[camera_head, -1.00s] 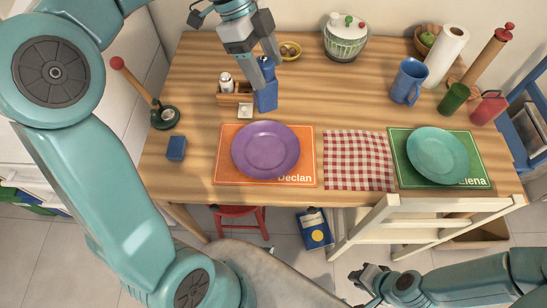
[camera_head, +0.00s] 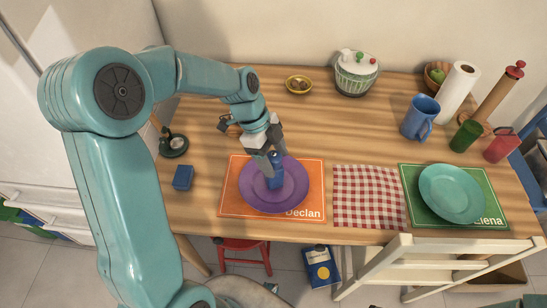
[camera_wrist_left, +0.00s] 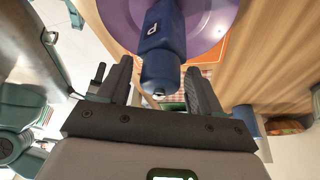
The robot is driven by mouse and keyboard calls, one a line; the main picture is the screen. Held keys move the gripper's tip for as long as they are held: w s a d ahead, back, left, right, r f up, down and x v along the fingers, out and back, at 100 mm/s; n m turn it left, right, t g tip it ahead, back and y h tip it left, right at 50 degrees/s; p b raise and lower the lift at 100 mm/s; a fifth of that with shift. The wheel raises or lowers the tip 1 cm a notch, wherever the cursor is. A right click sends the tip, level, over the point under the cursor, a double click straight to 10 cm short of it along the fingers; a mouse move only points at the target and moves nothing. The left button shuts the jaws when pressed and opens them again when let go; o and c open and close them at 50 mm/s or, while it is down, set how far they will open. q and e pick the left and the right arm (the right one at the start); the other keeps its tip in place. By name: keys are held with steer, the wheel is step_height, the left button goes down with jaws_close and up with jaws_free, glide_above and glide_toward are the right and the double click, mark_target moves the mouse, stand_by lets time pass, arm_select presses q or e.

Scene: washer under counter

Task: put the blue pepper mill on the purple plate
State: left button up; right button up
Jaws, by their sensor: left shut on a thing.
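The blue pepper mill (camera_head: 275,172) is upright between the fingers of my left gripper (camera_head: 268,158), over the middle of the purple plate. In the left wrist view the mill (camera_wrist_left: 161,45) sits between the two dark fingers, with a letter P on its side. The gripper is shut on it. The purple plate (camera_head: 252,196) lies on an orange placemat (camera_head: 231,208) marked Declan. I cannot tell whether the mill's base touches the plate. My right gripper is out of view.
A blue block (camera_head: 183,178) lies left of the placemat. A checkered cloth (camera_head: 368,197) and a teal plate (camera_head: 452,193) on a green mat are to the right. A blue mug (camera_head: 417,117) and a paper towel roll (camera_head: 457,90) stand at the back right.

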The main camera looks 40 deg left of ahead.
arm_select(q)
steer(key=shift+w+f, duration=0.1)
steer(key=shift+f, duration=0.35)
steer(key=shift+f, duration=0.1)
steer(key=o, duration=1.6)
steer(key=shift+c, duration=0.2)
